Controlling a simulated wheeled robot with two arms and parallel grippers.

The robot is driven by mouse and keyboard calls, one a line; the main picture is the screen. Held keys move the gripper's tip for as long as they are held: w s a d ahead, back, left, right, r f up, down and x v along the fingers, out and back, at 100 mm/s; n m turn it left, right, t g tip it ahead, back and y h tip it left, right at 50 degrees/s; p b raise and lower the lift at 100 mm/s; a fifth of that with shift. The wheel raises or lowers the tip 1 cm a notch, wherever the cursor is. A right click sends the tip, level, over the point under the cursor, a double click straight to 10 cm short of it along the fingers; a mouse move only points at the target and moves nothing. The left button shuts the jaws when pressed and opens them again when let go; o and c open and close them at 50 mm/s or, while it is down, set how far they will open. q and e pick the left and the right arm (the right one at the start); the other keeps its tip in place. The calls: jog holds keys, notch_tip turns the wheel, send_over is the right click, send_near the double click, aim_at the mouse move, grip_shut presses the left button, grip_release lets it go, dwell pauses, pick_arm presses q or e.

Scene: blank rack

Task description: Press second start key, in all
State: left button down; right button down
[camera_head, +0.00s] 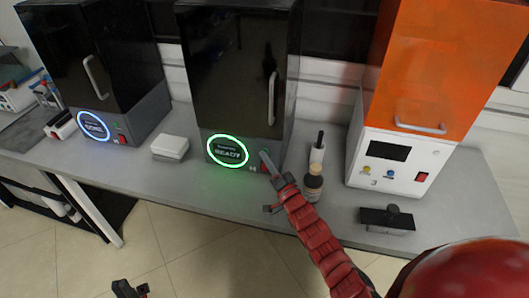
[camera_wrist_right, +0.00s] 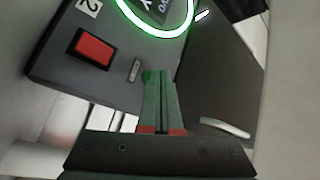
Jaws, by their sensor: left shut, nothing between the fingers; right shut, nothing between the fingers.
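The middle black machine (camera_head: 235,75) has a grey front panel with a round screen (camera_head: 228,150), ringed in green and reading READY. In the right wrist view the panel (camera_wrist_right: 60,70) shows a "2" label, a red switch (camera_wrist_right: 90,48), a small slot (camera_wrist_right: 135,70) and part of the green ring (camera_wrist_right: 150,28). My right gripper (camera_head: 265,160) is shut and empty, its tips at the panel right of the screen. In the wrist view the tips (camera_wrist_right: 158,76) cover the start key; I cannot tell whether they touch it. My left gripper (camera_head: 130,290) is shut at the bottom edge, far from the machines.
A left black machine (camera_head: 75,55) has a blue-ringed screen reading DONE. An orange-hooded machine (camera_head: 435,65) stands at the right. A white box (camera_head: 170,147), a brown bottle (camera_head: 313,185) beside my right arm, and a black block (camera_head: 387,218) are on the grey bench (camera_head: 190,190).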

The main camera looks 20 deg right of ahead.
jog(key=shift+w+d, duration=0.1)
jog(key=shift+w, duration=0.1)
dwell(0.3)
dwell(0.3)
jog(key=shift+s+a, duration=0.45)
jog(key=shift+s, duration=0.25)
jog(key=shift+p, duration=0.35)
jog(key=shift+s+a+p, duration=0.3)
jog(key=shift+s+a, duration=0.15)
jog(key=shift+s, duration=0.25)
jog(key=shift+s+a+p, duration=0.3)
jog(key=shift+s+a, duration=0.15)
jog(key=shift+s, duration=0.25)
jog(key=shift+s+a+p, duration=0.3)
jog(key=shift+s+a, duration=0.15)
jog(key=shift+s, duration=0.25)
